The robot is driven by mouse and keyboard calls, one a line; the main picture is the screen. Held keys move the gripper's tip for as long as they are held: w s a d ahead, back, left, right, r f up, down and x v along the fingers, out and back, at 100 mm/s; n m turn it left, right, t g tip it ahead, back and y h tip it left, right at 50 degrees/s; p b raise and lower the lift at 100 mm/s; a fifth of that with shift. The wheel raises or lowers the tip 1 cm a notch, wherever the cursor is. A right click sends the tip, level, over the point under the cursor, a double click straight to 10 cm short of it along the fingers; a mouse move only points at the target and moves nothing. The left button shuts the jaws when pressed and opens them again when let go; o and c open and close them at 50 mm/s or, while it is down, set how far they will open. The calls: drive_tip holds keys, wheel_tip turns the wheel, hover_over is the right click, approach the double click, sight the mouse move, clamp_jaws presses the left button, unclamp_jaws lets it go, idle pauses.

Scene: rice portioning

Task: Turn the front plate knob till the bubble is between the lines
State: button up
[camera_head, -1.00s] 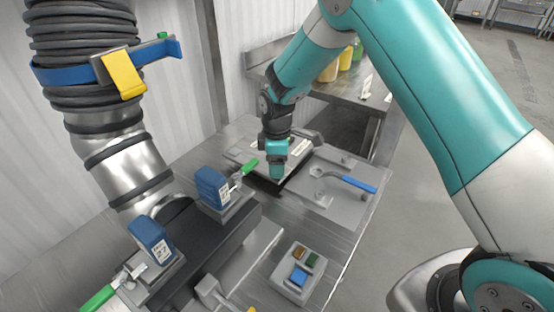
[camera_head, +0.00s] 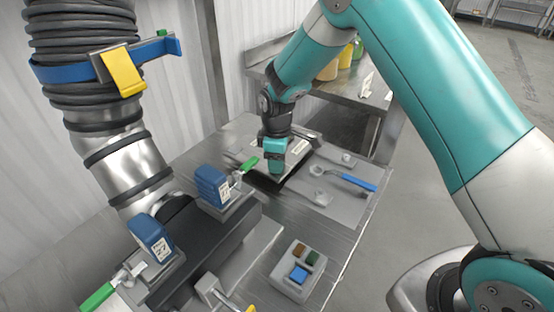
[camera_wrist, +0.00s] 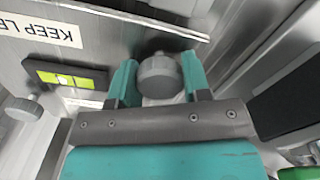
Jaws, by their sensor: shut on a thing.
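My gripper (camera_wrist: 160,82) is shut on a round grey knob (camera_wrist: 158,76), with one teal finger on each side of it. The knob is beside a metal plate (camera_wrist: 110,32) that carries a "KEEP LE..." label, cut off by the picture edge. A green level vial (camera_wrist: 70,75) lies left of the knob. A pale bubble (camera_wrist: 62,79) shows in its lower part, left of the middle; its exact place against the lines is too small to tell. In the head view my gripper (camera_head: 273,160) is at the plate's front edge and hides the knob.
A second grey knob (camera_wrist: 24,108) is at the far left. Blue blocks (camera_head: 212,187) with green-handled clamps stand left of the gripper. A blue-handled tool (camera_head: 357,182) lies on the right. A small button box (camera_head: 298,270) sits in front.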

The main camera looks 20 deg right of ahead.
drive_tip(key=m, duration=1)
drive_tip(key=shift+b, duration=0.35)
idle(0.4)
drive_tip(key=o, duration=0.9)
wheel_tip(320, 180, up, 18)
drive_tip(key=shift+f+b, duration=0.25)
drive_tip(key=shift+b, duration=0.8)
